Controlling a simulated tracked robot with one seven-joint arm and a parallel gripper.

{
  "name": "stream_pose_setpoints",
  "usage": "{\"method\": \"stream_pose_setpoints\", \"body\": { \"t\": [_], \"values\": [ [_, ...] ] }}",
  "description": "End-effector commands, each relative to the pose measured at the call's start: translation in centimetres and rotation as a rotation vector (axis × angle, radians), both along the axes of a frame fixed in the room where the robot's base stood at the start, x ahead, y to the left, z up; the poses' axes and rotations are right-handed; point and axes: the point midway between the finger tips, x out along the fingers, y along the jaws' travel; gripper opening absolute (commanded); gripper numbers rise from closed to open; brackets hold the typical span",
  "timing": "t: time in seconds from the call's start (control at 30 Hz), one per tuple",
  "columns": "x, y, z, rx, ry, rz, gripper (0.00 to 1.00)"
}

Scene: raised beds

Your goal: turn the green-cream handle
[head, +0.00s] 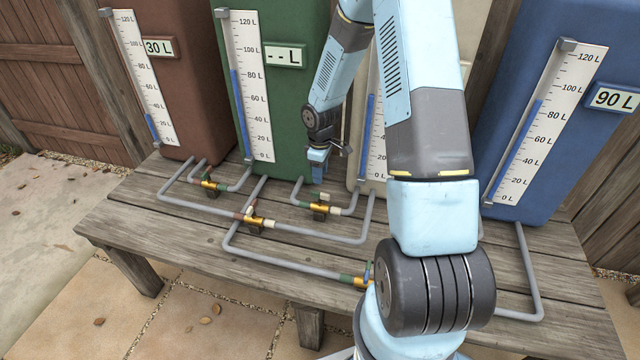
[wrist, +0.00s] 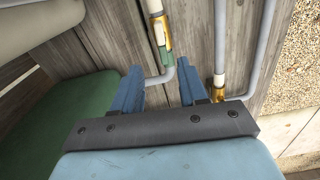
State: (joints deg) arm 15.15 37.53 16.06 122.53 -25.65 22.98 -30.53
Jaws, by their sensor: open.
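The green-cream valve (head: 320,208) is a brass body on the grey pipe between the green and cream tanks, with a green band on its left and a cream band on its right. Its small pale handle (head: 325,197) shows on top in the head view. In the wrist view the same valve (wrist: 161,34) lies beyond my fingertips; its handle is hard to make out there. My gripper (head: 318,178) is above and behind the valve, pointing down, apart from it. In the wrist view my gripper (wrist: 162,85) has its blue fingers spread, with nothing between them but bench and pipe.
Other valves are on the bench: a green-brown one (head: 210,185), a brown-cream one (head: 260,222) and one partly behind my arm (head: 362,283). The green tank (head: 285,110) and cream tank (head: 355,140) stand close to my gripper. Grey pipes cross the wooden bench (head: 180,230).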

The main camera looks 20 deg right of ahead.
Motion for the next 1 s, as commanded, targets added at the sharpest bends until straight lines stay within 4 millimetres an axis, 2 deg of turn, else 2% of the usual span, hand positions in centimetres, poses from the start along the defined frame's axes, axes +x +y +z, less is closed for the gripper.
{"method": "stream_pose_setpoints", "body": {
  "t": [0.13,0.33,1.0],
  "values": [
    [0.1,-0.1,2.3,0.0,-0.003,-0.001,0.42],
    [0.1,0.0,3.9,-0.001,-0.001,0.001,0.42],
    [0.1,0.0,4.2,0.0,0.0,0.001,0.42]
  ]
}}
